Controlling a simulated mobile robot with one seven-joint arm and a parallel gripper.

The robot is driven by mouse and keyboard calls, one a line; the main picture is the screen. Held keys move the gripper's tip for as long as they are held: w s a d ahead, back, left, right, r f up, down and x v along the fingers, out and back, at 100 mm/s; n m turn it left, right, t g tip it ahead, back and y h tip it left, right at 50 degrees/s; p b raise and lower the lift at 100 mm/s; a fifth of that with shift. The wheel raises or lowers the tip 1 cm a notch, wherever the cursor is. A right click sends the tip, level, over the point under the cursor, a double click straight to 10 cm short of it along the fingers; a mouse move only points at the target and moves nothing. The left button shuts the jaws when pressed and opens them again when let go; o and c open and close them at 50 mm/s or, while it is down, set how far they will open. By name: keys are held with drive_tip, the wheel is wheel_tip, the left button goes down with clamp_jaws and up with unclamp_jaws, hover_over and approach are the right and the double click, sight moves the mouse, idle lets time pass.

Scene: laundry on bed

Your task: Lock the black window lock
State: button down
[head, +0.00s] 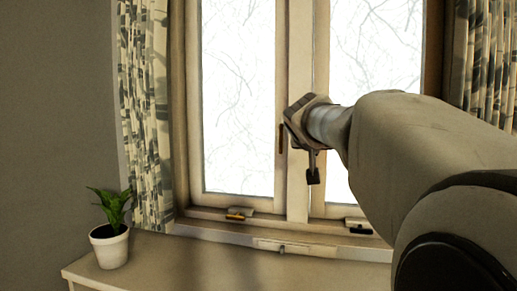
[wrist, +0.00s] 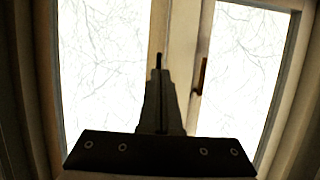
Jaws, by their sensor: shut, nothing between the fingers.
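The window's black lock (head: 358,227) sits low on the frame, under the right pane and near the sill. My arm comes in from the right, above it. My gripper (head: 313,177) is in front of the middle window post, up and to the left of the black lock and apart from it. In the wrist view my gripper (wrist: 159,75) is shut, with nothing visible held, against the post and bright panes. I cannot make out the black lock in the wrist view.
A similar lock with a yellow-orange lever (head: 236,215) is under the left pane. A brown handle (head: 281,138) is on the middle frame, also in the wrist view (wrist: 202,77). A potted plant (head: 109,245) stands on the ledge at left. Curtains (head: 147,110) flank the window.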

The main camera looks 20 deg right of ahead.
drive_tip(key=shift+s+a+r, duration=0.1)
drive_tip(key=shift+s+a, duration=0.55)
drive_tip(key=shift+s, duration=0.15)
drive_tip(key=s+a+f+n+g+y, duration=0.3)
drive_tip(key=s+a+f+n+y, duration=0.1)
drive_tip(key=s+a+f, duration=0.9)
drive_tip(key=s+a+f+n+g+y, duration=0.2)
drive_tip(key=s+a+f+n+y, duration=0.25)
drive_tip(key=s+a+f, duration=0.75)
wheel_tip(320, 180, up, 21)
drive_tip(key=d+m+p, duration=0.1)
drive_tip(key=d+p, duration=0.1)
drive_tip(key=p, duration=2)
drive_tip(key=shift+d+f, duration=0.15)
drive_tip(key=shift+d, duration=0.1)
